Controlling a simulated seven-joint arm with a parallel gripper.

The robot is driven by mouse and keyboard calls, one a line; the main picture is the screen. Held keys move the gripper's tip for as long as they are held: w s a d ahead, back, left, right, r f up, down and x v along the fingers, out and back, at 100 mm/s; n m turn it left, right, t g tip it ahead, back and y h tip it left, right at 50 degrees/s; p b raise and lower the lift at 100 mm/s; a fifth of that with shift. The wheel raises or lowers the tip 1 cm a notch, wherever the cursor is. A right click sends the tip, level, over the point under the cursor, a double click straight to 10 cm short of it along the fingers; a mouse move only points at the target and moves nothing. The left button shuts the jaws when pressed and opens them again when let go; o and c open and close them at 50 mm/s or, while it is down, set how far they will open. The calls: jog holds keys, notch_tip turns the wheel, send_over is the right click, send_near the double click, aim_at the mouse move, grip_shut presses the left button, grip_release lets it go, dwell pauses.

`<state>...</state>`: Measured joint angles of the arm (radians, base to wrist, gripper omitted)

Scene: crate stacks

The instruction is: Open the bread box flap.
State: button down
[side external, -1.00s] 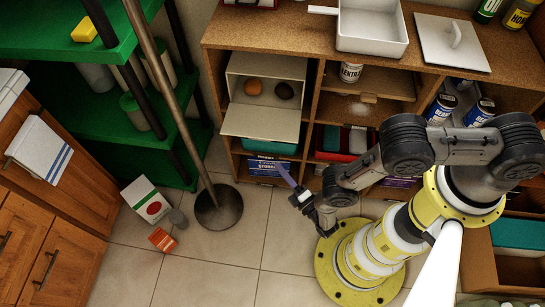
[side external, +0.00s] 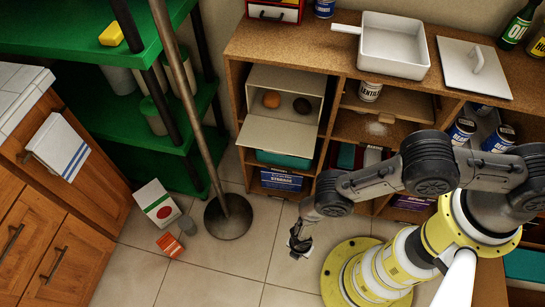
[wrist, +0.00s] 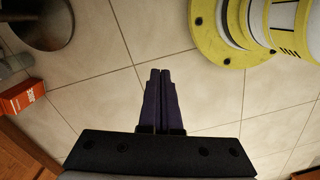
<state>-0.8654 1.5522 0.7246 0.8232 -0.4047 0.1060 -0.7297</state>
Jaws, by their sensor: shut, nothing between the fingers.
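The bread box (side external: 318,80) is a pale cream box in the upper left compartment of the wooden shelf unit. Its flap (side external: 276,137) is folded down and sticks out roughly level at the front, so the inside shows. A brown round item (side external: 271,99) and a dark round item (side external: 302,105) lie inside. My gripper (side external: 300,246) is low over the floor, in front of the shelf and apart from the flap. In the wrist view its two dark fingers (wrist: 160,75) are together with nothing between them, above the floor tiles.
A metal pole on a round base (side external: 228,216) stands left of my gripper. A white carton (side external: 156,203) and an orange box (side external: 170,245) are on the floor. A white pan (side external: 393,46) is on the shelf top. Tiled floor around my gripper is clear.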

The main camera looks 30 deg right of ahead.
aim_at(278, 139)
jog(key=w+d+r+n+t+h, duration=0.3)
jog(key=w+d+r+h, duration=0.25)
jog(key=w+r, duration=0.5)
jog(key=w+a+r+n+t+h, duration=0.15)
jog(key=w+a+r+t, duration=0.35)
jog(key=w+r, duration=0.7)
jog(key=w+d, duration=0.4)
jog(key=d, duration=0.1)
jog(key=shift+f, duration=0.35)
jog(key=shift+s+a+r+m+g+y, duration=0.15)
jog(key=shift+r+g+y, duration=0.15)
jog(key=shift+r, duration=0.35)
jog(key=shift+w+d+r+m+g+y, duration=0.1)
jog(key=shift+r+g+y, duration=0.2)
jog(key=shift+r, duration=0.3)
